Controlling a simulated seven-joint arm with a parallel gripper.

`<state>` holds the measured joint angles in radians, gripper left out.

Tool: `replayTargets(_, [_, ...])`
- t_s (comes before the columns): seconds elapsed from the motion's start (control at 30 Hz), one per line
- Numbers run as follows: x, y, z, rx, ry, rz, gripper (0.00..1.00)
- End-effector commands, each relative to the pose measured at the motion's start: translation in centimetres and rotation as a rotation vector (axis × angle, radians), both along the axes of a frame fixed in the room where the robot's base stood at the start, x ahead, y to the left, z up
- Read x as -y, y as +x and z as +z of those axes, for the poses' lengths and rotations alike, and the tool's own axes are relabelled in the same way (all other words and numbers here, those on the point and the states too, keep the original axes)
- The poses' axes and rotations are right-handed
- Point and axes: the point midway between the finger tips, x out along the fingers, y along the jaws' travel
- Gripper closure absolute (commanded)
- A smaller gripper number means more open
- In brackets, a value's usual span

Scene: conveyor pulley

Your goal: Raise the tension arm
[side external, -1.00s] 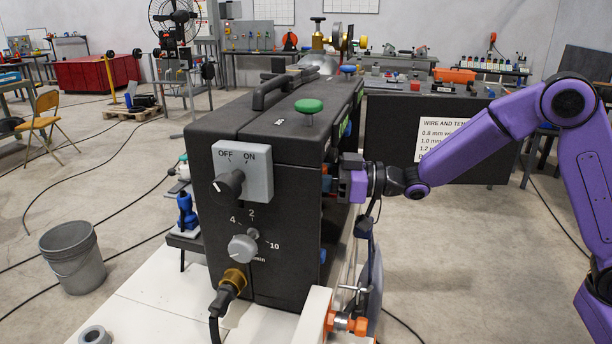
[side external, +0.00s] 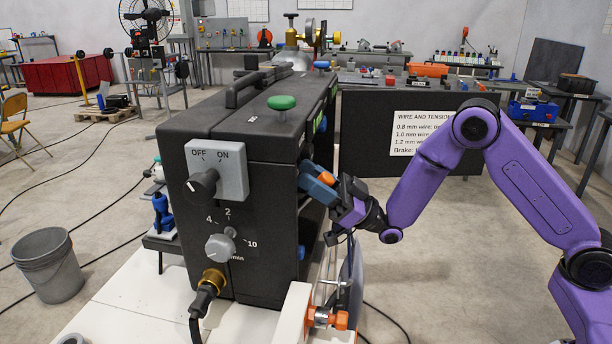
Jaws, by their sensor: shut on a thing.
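The black wire-feeder machine (side external: 250,225) stands on a white bench. On its right side a blue lever (side external: 314,188) with an orange part (side external: 326,178) sticks out, and it looks like the tension arm. My gripper (side external: 334,193) is shut on this lever, coming in from the right. The gripper is tilted, and its fingers partly hide the lever's outer end. The lever's inner end and pivot are hidden by the machine's side wall.
The machine's front has an OFF/ON switch (side external: 203,184) and a grey dial (side external: 220,247). A green knob (side external: 282,103) is on top. Below my gripper are a dark disc (side external: 350,287) and an orange clamp knob (side external: 341,320). Open floor lies to the right.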

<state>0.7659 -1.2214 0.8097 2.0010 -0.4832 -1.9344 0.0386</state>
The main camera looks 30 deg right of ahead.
Motion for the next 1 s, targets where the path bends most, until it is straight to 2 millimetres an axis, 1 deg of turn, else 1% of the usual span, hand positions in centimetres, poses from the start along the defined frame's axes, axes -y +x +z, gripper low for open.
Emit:
replayTargets(0.1, [0.32, -0.23, -0.39, 0.027, 0.028, 0.000, 1.00])
replayTargets(0.5, [0.80, -0.75, -0.73, 0.096, 0.097, 0.000, 1.00])
replayTargets(1.0, [0.85, -0.86, -0.81, 0.110, 0.112, 0.001, 1.00])
